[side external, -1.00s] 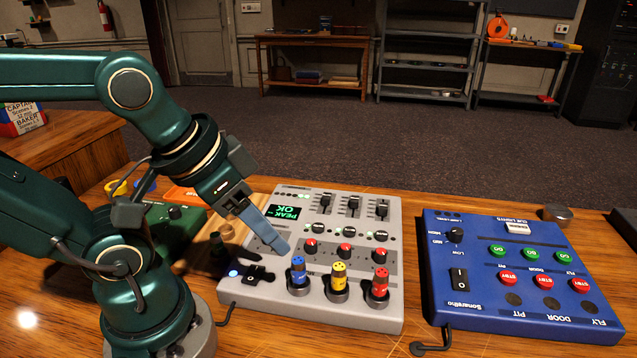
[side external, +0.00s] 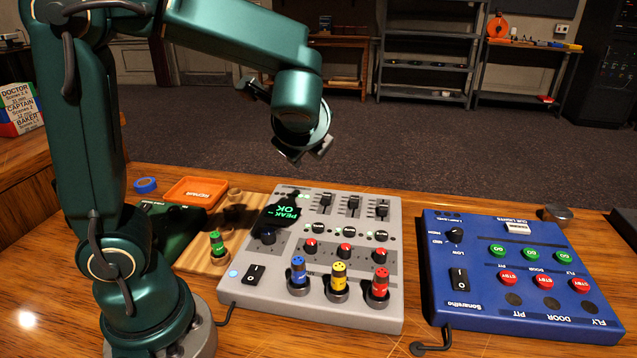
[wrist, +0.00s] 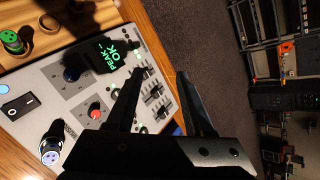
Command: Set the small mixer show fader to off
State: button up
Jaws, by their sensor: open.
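The small grey mixer (side external: 365,318) stands on the wooden desk. Three dark sliding faders (side external: 354,204) are in a row at its far side, and they also show in the wrist view (wrist: 157,91). Their labels are too small to read, so I cannot tell which is the show fader. The green display (side external: 287,212) reads "PEAK OK". My gripper (wrist: 157,75) is open and empty, its dark fingers above the mixer's far part, the left one covering part of the panel. In the side view it is raised over the far edge, with its fingertips hidden.
Blue, yellow (side external: 339,279) and red plugs stand up at the mixer's near edge. A blue cue-light box (side external: 470,235) is to its right. A wooden block with a green plug (side external: 217,244) and an orange tray (side external: 195,191) are to the left.

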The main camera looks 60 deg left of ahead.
jog(key=w+d+f+m+t+y, duration=0.1)
jog(key=w+f+m, duration=0.1)
jog(key=w+m, duration=0.3)
jog(key=m+t, duration=0.3)
jog(key=m, duration=0.3)
send_over(384, 206)
jog(key=s+d, duration=0.2)
jog(key=s, duration=0.2)
jog(key=f, duration=0.7)
jog(key=shift+w+d, duration=0.15)
jog(key=shift+d, duration=0.05)
jog(key=f, duration=0.1)
jog(key=d+f+m, duration=0.1)
jog(key=f, duration=0.1)
jog(key=shift+s+d, duration=0.2)
jog(key=shift+d+f, duration=0.1)
jog(key=shift+f, duration=0.3)
jog(key=shift+x, duration=2.4)
grip_shut()
